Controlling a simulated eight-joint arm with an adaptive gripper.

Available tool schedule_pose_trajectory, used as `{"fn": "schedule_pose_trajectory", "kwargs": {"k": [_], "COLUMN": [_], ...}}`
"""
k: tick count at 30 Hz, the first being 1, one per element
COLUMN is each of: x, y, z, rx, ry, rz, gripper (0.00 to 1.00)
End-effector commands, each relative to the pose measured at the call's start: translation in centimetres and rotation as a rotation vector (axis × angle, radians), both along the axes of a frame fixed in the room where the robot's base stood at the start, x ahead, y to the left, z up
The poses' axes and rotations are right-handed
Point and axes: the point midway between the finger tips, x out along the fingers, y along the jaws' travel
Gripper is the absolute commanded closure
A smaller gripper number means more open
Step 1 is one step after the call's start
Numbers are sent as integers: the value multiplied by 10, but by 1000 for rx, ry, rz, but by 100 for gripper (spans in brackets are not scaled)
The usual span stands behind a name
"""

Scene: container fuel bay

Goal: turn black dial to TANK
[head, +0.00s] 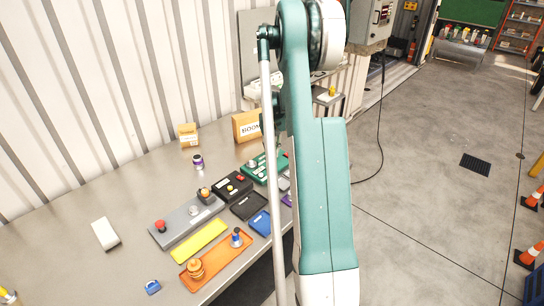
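A green control panel (258,170) with small knobs lies toward the back of the bench, partly hidden by my arm. A black control box (232,187) with red and yellow marks sits in front of it. A grey panel (172,222) with a red button (160,226), a pale round knob (193,211) and an orange-and-dark part (205,194) is to the left. I cannot tell which control is the black dial or read any TANK label. My gripper is hidden behind my own arm, so its opening and distance to the panels do not show.
The metal bench (75,225) also holds a yellow tray (200,240), an orange tray (218,262) with small items, a blue tray (260,223), a white block (105,234) and a cardboard box (247,126). A corrugated wall (90,90) backs it. Open floor (420,200) lies right.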

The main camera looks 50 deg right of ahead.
Motion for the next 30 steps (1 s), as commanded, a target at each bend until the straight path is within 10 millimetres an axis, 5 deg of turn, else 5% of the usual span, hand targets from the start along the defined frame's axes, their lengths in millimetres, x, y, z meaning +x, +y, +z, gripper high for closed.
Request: {"fn": "schedule_pose_trajectory", "kwargs": {"k": [18, 30], "x": [-1, -1], "y": [-1, -1], "z": [0, 0], "rx": [-1, -1], "ry": [-1, -1], "rz": [-546, -692], "gripper": [95, 95]}}
